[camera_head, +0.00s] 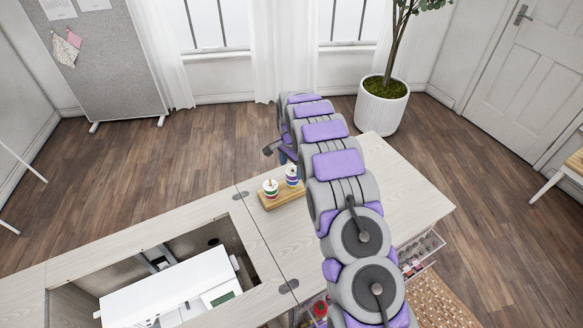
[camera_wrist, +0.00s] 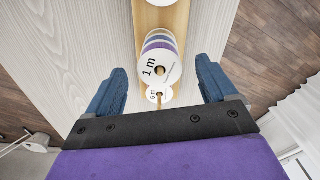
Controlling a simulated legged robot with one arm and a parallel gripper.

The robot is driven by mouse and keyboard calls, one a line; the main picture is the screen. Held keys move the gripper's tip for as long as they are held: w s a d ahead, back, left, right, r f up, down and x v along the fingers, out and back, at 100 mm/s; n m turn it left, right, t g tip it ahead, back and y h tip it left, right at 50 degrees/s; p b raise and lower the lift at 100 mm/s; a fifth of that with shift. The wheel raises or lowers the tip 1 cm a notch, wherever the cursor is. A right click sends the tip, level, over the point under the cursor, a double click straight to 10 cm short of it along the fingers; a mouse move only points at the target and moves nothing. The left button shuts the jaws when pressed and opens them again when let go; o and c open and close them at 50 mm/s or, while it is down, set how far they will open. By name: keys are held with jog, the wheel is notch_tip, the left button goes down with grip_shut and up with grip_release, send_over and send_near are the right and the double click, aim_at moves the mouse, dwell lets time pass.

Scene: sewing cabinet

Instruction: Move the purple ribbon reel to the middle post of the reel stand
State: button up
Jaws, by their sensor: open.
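The reel stand (camera_wrist: 183,20) is a light wooden base; in the head view it lies on the table (camera_head: 272,204) left of my arm. In the wrist view, a stack of reels with a white top marked "1 m" (camera_wrist: 151,72) shows purple (camera_wrist: 162,44) and bluish bands on its side. A smaller-looking white disc (camera_wrist: 153,95) shows below it, and another white reel is cut off at the top edge (camera_wrist: 160,2). My gripper (camera_wrist: 162,70) is open, its blue fingers on either side of the stack, with gaps visible. Whether the middle post is bare cannot be told.
The pale wooden tabletop (camera_head: 410,195) is clear right of my arm. A white sewing machine (camera_head: 165,290) sits in the cabinet opening at lower left. A clear drawer unit (camera_head: 420,250) stands by the table's right end. A potted plant (camera_head: 382,105) stands on the floor behind.

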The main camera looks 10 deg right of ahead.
notch_tip(320, 180, up, 16)
jog(key=p, duration=0.2)
jog(key=shift+p, duration=0.3)
jog(key=shift+a, duration=0.1)
jog(key=s+r+n, duration=0.3)
jog(key=s+r, duration=0.3)
jog(key=s, duration=0.6)
jog(key=s+r+n, duration=0.3)
jog(key=s+r, duration=0.4)
jog(key=s, duration=0.4)
jog(key=s+f+n+g, duration=0.1)
jog(key=s+n, duration=0.5)
jog(key=s, duration=2.3)
jog(key=shift+s+d+f+g, duration=0.25)
jog(key=shift+f+g, duration=0.15)
jog(key=shift+f, duration=0.35)
